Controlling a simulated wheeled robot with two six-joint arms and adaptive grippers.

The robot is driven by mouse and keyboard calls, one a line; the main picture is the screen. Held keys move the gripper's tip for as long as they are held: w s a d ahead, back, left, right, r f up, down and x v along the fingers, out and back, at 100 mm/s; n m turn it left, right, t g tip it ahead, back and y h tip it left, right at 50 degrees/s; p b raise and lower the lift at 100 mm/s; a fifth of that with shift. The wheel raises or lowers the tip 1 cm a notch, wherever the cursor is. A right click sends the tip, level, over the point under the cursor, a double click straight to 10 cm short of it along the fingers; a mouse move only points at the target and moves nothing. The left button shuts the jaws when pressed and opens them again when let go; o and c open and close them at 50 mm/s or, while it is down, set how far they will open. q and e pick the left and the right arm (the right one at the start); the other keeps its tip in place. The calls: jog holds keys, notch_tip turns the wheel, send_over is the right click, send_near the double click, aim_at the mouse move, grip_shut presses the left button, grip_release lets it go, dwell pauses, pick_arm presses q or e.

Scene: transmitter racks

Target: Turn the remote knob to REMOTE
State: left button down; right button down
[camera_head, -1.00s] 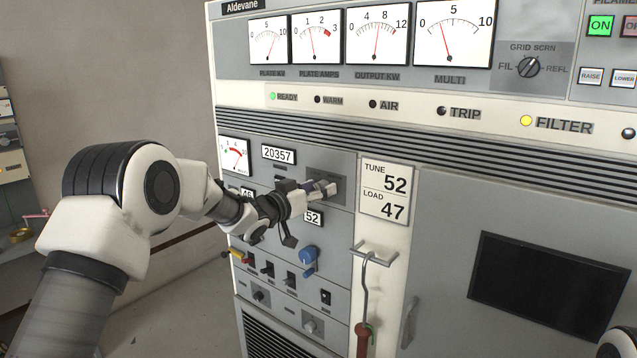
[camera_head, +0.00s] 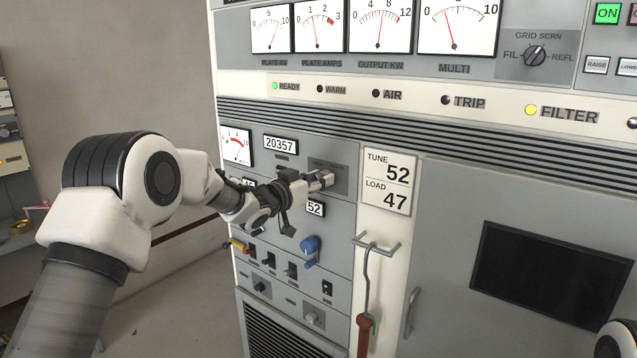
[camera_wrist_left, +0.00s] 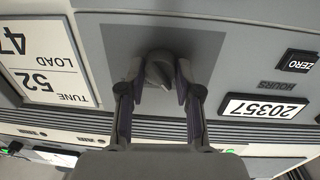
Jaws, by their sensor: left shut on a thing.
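The remote knob (camera_wrist_left: 158,72) is a dark grey knob with a raised ridge on a darker plate (camera_wrist_left: 205,45), seen in the left wrist view. Its ridge runs roughly up and down in that picture. My left gripper (camera_wrist_left: 157,84) has one finger on each side of the knob and is shut on it. In the head view my left gripper (camera_head: 322,181) reaches the dark plate (camera_head: 330,166) beside the Tune/Load card and hides the knob. The plate's lettering is too small to read. My right gripper is out of view.
The Tune/Load card (camera_head: 388,181) is just right of the knob plate. A hook with a red handle (camera_head: 365,322) hangs on the cream post. The 20357 counter (camera_head: 281,145) is to the left.

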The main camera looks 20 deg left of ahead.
pick_arm(q)
jog(key=m+b, duration=0.3)
jog(key=shift+f+m, duration=0.1)
jog(key=shift+m, duration=0.3)
jog(key=m+b, duration=0.6)
jog(key=m, duration=0.2)
jog(key=shift+d+m+y+b, duration=0.15)
jog(key=shift+m+y+b, duration=0.15)
jog(key=shift+m+y, duration=0.1)
jog(key=shift+m+b, duration=1.2)
jog(key=shift+m, duration=0.5)
jog(key=shift+s, duration=0.1)
jog(key=c, duration=0.8)
grip_release()
